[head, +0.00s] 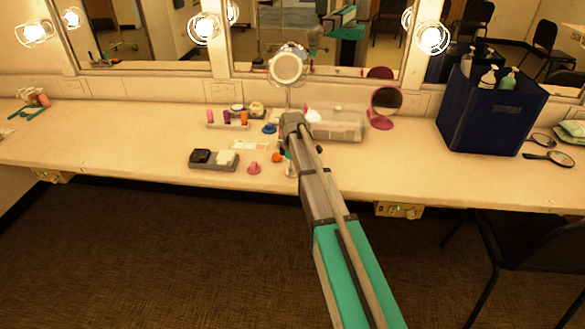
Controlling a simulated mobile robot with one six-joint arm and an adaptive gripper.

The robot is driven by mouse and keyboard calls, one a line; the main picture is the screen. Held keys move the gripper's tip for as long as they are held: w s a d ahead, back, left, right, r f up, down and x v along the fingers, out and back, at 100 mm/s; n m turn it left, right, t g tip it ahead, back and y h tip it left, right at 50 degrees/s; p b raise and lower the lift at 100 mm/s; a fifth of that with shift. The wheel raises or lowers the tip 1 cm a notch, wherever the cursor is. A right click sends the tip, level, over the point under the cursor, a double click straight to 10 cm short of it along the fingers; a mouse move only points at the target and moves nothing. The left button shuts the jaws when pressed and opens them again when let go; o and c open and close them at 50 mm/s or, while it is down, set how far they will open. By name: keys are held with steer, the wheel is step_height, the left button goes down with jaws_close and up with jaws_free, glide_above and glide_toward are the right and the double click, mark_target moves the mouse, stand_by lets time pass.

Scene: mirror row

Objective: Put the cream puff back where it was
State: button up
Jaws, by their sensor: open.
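My arm reaches over the counter, and my gripper (289,160) is small and mostly hidden by my wrist. It is open, and I see nothing held in it. No item is clearly a cream puff. A pale, cream-coloured block (227,157) sits in the right part of a grey tray (213,167), beside a black block (201,156). A round cream item (257,108) stands farther back, behind the lipstick holder. I cannot tell which of these is the puff. The gripper is to the right of the grey tray, apart from it.
A pink item (253,168), an orange one (277,157) and a blue one (269,128) lie near the gripper. A lipstick holder (228,125), clear box (338,125), pink mirror (384,106) and navy bin (487,115) stand around. The counter's left is mostly clear.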

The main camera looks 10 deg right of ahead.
steer(key=shift+r, duration=0.15)
step_height(320, 180, up, 12)
steer(key=p, duration=1.2)
stand_by(0.7)
steer(key=s+m, duration=1.4)
steer(key=s, duration=1.5)
steer(key=shift+d, duration=0.15)
